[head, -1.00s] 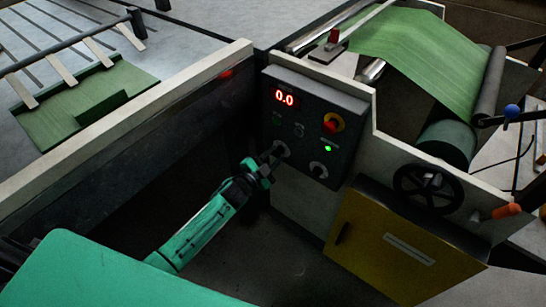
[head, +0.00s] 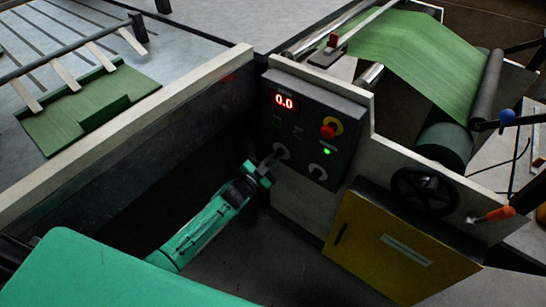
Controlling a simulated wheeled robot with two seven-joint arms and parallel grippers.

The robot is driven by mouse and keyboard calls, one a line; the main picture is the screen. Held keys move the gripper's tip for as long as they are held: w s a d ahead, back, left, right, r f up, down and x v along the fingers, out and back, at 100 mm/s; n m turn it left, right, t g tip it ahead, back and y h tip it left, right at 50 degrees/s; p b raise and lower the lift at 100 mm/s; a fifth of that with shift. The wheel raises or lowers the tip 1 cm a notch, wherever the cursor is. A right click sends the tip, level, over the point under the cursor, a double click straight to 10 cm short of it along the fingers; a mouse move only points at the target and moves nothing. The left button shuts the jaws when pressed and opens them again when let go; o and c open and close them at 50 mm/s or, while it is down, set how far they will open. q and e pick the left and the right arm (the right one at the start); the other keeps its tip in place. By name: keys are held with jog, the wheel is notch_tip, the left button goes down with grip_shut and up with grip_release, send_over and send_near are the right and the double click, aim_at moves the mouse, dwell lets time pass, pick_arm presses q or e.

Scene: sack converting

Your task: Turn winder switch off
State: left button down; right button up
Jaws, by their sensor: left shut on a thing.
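The dark control panel (head: 312,125) stands in the middle of the head view. Its red display (head: 284,101) reads 0.0. A rotary switch (head: 281,150) sits at the panel's lower left, and a second rotary switch (head: 318,172) sits to its right. My left gripper (head: 271,160) is at the lower-left switch, its fingers shut on the knob and partly hiding it. The switch labels are too small to read. A green lamp (head: 326,151) is lit above the right switch. My right gripper is not in view.
A red emergency button on a yellow ring (head: 330,128) sits close above the switches. A yellow cabinet (head: 395,248), a black handwheel (head: 426,190) and an orange-handled lever (head: 497,214) are to the right. A long low wall (head: 130,133) runs along the left.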

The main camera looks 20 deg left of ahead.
pick_arm(q)
jog(key=shift+n+p, duration=0.35)
jog(key=shift+n, duration=0.85)
jog(key=shift+n+p, duration=0.3)
jog(key=shift+n, duration=1)
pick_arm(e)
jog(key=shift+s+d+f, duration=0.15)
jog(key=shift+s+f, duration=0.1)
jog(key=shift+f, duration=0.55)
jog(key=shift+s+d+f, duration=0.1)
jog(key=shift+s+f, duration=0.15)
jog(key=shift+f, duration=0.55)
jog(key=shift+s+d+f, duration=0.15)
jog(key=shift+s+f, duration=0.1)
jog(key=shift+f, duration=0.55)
pick_arm(q)
jog(key=c, duration=1.5)
grip_release()
jog(key=v, duration=1.3)
jog(key=shift+s, duration=0.4)
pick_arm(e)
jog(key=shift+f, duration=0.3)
pick_arm(q)
jog(key=shift+a, duration=0.1)
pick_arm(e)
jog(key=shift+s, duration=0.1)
